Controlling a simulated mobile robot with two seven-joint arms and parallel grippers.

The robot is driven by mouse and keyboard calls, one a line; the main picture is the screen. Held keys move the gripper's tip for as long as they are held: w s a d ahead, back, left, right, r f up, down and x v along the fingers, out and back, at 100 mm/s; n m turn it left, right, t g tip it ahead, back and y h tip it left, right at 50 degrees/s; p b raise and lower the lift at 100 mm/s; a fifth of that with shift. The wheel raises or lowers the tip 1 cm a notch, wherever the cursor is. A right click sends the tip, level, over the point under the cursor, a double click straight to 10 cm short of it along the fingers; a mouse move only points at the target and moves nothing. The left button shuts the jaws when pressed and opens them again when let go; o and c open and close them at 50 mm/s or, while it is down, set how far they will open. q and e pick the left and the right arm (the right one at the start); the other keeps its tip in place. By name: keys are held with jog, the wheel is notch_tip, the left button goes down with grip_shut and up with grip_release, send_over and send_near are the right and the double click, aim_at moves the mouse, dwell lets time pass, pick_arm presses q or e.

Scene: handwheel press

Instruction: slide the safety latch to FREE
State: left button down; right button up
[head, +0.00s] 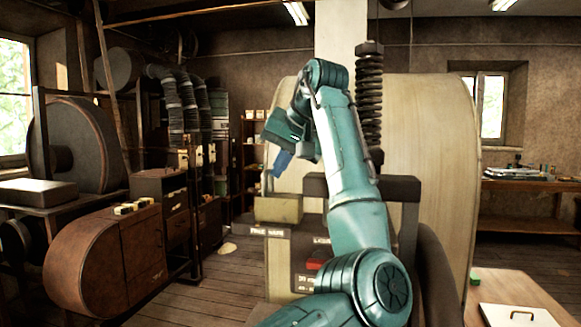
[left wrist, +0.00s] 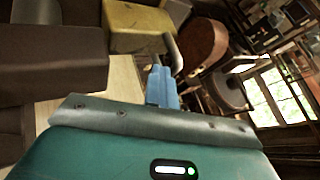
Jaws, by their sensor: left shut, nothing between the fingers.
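My left gripper (head: 282,162) has blue fingers and is shut and empty. In the left wrist view the blue fingers (left wrist: 163,88) point toward this block (left wrist: 136,27) with a gap. I cannot tell which part is the latch. My right gripper is not in view.
The press's dark frame (head: 402,190) and a black spring column (head: 369,100) stand right behind my left arm. A brown rounded machine (head: 92,262) stands at the left. A pale table (head: 515,288) is at the lower right. Wooden floor is open at the lower left.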

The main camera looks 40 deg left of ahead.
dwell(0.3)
pick_arm(q)
jog(key=shift+r, duration=0.2)
jog(key=v, duration=1.2)
jog(key=shift+d+r, duration=0.25)
jog(key=shift+d, duration=0.15)
jog(key=shift+f, duration=0.1)
